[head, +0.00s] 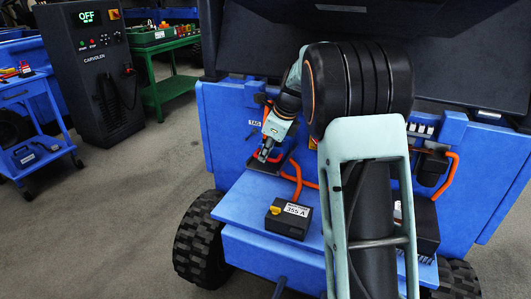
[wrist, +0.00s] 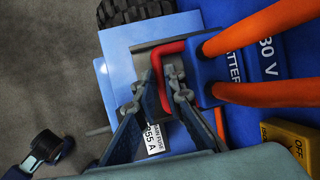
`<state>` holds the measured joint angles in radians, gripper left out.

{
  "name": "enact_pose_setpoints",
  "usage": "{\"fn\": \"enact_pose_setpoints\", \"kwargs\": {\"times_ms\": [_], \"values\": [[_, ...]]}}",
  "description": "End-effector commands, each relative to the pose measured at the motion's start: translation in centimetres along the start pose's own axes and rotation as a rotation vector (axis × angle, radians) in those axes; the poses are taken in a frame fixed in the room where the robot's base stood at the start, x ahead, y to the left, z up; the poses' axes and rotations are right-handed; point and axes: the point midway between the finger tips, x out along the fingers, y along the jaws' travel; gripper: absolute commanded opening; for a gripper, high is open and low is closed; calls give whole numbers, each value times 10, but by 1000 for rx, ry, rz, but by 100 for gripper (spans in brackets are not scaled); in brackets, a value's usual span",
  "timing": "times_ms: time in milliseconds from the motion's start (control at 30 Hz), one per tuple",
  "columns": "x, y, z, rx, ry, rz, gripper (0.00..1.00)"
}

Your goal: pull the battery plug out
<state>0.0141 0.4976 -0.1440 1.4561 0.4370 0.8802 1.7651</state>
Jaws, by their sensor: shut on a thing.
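The battery plug (wrist: 205,72) is a blue block with two thick orange cables on its right and a red U-shaped handle (wrist: 157,62) on its left, in the wrist view. My gripper (wrist: 162,92) is shut on the red handle, with one finger on each side of its bar. In the head view my gripper (head: 266,151) is at the blue vehicle's upright panel, and a bit of the red handle (head: 277,159) shows beside it. My fingers hide part of the handle. I cannot tell how deep the plug sits in its socket.
A black main fuse box (head: 286,220) marked 355 A sits on the blue step (head: 236,207) below. A yellow OFF switch (wrist: 290,142) is near the cables in the wrist view. A charger cabinet (head: 92,75) reading OFF stands left.

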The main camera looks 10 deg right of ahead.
Motion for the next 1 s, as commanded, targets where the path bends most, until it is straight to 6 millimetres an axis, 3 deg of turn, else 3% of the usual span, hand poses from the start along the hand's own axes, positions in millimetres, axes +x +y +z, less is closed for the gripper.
{"fn": "enact_pose_setpoints", "kwargs": {"times_ms": [300,667,700,800,1000], "values": [[-7,39,3,-1,1,10,0],[-7,42,3,-1,1,9,0],[-7,42,3,-1,2,9,14],[-7,42,3,0,1,8,25],[-7,41,3,0,1,7,27]]}}
